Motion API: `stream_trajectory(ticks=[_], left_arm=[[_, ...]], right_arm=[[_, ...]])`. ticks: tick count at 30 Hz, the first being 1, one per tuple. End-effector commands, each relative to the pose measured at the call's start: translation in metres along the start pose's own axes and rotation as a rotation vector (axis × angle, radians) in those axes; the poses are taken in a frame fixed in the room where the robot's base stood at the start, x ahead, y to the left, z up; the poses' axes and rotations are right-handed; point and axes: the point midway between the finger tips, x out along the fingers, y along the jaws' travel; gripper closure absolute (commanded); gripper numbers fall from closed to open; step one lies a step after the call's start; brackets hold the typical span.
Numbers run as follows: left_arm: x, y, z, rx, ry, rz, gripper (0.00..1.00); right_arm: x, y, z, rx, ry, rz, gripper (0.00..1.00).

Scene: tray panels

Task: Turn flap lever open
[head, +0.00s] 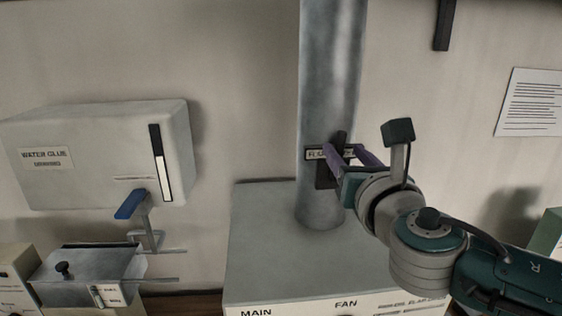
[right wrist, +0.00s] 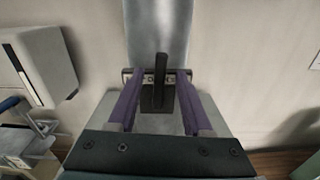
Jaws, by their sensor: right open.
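The flap lever (right wrist: 161,70) is a dark upright handle on a dark mounting plate, fixed to the front of a grey vertical duct (head: 330,70). Its label plate (head: 316,154) is partly covered in the head view. My right gripper (head: 342,150) is at the lever, with purple fingers. In the right wrist view the right gripper (right wrist: 159,75) is open, one finger on each side of the lever, with a gap on both sides. The left gripper is not in view.
The duct stands on a pale cabinet (head: 265,240) marked MAIN and FAN. A water glue tank (head: 85,150) with a blue-handled valve (head: 131,204) hangs at the left, above a small metal box (head: 85,275). A paper sheet (head: 532,102) is on the wall at the right.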

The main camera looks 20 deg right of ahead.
Motion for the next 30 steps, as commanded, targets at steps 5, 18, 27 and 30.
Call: stream_trajectory(ticks=[5, 18, 27, 30], left_arm=[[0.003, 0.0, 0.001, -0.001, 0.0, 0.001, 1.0], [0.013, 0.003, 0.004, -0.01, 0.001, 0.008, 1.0], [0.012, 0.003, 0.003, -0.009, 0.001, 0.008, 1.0], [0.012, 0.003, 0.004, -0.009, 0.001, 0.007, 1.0]], right_arm=[[-0.031, 0.0, -0.002, 0.002, 0.003, 0.001, 0.5], [-0.087, 0.0, -0.001, 0.0, 0.002, 0.0, 0.5], [-0.088, 0.0, 0.001, 0.0, 0.0, -0.001, 0.5], [-0.088, 0.0, 0.0, 0.0, 0.001, -0.001, 0.5]])
